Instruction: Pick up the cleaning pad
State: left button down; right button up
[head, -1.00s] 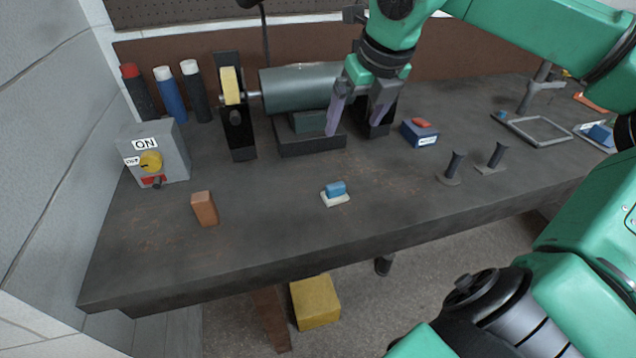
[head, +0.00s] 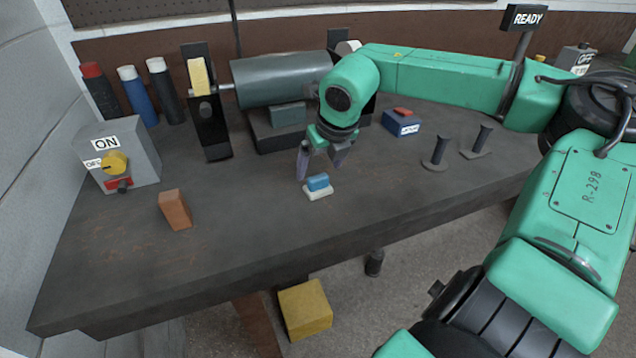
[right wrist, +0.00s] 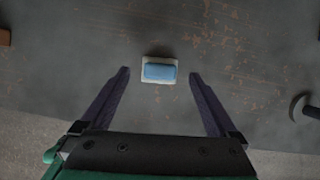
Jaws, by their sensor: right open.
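The cleaning pad (head: 318,187) is a small white pad with a blue block on top, lying flat on the dark bench. My right gripper (head: 320,172) is open and empty, just behind and above the pad in the head view. In the right wrist view the pad (right wrist: 159,70) lies centred ahead, a little beyond the tips of the open fingers (right wrist: 159,74), with bench surface on both sides. The fingers do not appear to touch it. My left gripper is not in view.
An orange-brown block (head: 175,209) stands to the left on the bench (head: 240,225). A grinder (head: 278,80) is behind. A blue box (head: 401,123) and two dark posts (head: 436,152) stand to the right. Bench around the pad is clear.

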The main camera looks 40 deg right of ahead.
aim_at(318, 177)
jog(key=p+x, duration=0.1)
jog(key=x, duration=0.3)
jog(key=shift+s+f, duration=0.15)
jog(key=shift+f, duration=0.3)
jog(key=shift+r, duration=0.1)
jog(key=c, duration=1.4)
jog(key=shift+c, duration=0.2)
notch_tip(318, 177, up, 20)
jog(key=b, duration=0.1)
